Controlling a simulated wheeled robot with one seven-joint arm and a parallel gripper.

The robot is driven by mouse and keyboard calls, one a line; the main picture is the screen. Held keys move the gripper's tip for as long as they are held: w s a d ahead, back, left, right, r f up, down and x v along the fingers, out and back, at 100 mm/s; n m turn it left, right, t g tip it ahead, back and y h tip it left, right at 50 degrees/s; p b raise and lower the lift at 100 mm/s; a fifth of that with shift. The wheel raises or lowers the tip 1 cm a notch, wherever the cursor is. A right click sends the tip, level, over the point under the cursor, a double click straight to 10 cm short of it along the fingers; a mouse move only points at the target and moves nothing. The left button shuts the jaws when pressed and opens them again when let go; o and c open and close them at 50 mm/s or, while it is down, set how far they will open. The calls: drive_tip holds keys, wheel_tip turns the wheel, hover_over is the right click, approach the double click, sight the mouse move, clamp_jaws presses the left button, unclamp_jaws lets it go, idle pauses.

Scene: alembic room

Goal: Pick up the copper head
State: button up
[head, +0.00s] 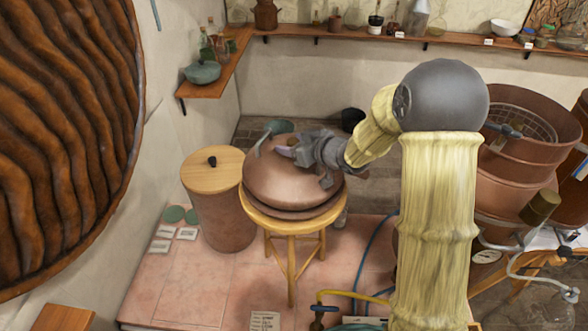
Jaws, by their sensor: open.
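The copper head (270,187) is a wide, rounded brown-copper dome resting on a round wooden stool (292,221). My gripper (303,165) is grey and reaches in from the right, over the upper right of the dome. It is open, with its parts spread above the copper surface and nothing clearly held between them. I cannot tell whether a finger touches the dome. My gripper hides part of the dome's top and right side. A thin grey-green hooked piece shows at the dome's upper left; I cannot tell what it belongs to.
A copper drum with a wooden lid (213,170) stands close left of the stool. Large copper vessels (520,150) stand at the right. Shelves (380,36) with jars line the walls. A blue hose (370,255) lies right of the stool. Pink floor in front is mostly clear.

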clamp_jaws()
idle(1.4)
drive_tip(key=shift+w+r, duration=0.15)
